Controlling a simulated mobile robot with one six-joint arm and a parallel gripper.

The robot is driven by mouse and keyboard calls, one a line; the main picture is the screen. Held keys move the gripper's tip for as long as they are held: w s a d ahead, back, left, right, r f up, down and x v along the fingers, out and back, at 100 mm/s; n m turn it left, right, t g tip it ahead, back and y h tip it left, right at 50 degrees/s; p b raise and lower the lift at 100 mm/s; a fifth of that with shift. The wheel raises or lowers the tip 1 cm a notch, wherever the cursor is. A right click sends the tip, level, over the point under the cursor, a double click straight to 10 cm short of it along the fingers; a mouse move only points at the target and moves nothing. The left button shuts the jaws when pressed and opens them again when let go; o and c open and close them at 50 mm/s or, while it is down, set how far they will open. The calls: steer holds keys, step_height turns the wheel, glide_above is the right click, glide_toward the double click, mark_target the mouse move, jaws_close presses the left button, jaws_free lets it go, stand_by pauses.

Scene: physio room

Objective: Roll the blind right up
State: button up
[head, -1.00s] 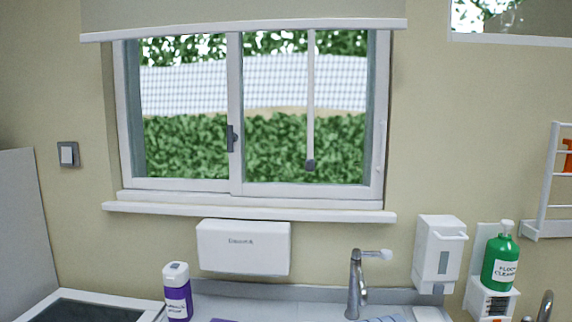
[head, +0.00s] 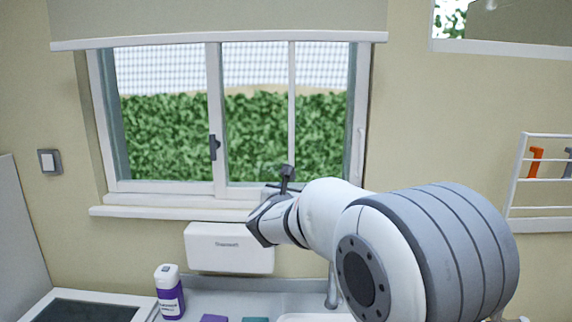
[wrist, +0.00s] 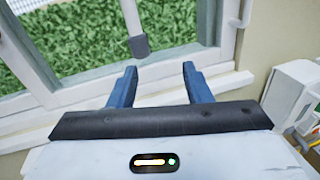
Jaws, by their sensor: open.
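The blind (head: 220,18) is a pale sheet hanging over the top of the window, with a white bar (head: 220,40) along its lower edge. A thin pale wand (head: 292,105) hangs below it in front of the right pane and ends in a dark grey knob (head: 287,172). In the wrist view the knob (wrist: 139,46) is just beyond my gripper (wrist: 159,82), left of the middle between the fingers. The two blue fingers are open with nothing between them. In the head view my arm hides most of the gripper.
The window sill (head: 150,211) runs below the knob, with a white wall box (head: 229,247) under it. A purple-labelled bottle (head: 169,292) stands on the counter. A wire rack (head: 545,175) hangs at right. The window's left side is clear.

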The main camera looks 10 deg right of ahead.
steer(key=w+p, duration=0.1)
steer(key=w, duration=0.2)
steer(key=w+n+p, duration=0.1)
steer(key=w, duration=0.2)
steer(key=w+d+r+n+t+p, duration=0.1)
steer(key=w, duration=0.1)
steer(key=shift+w+y, duration=0.4)
steer(key=shift+c, duration=0.3)
jaws_close()
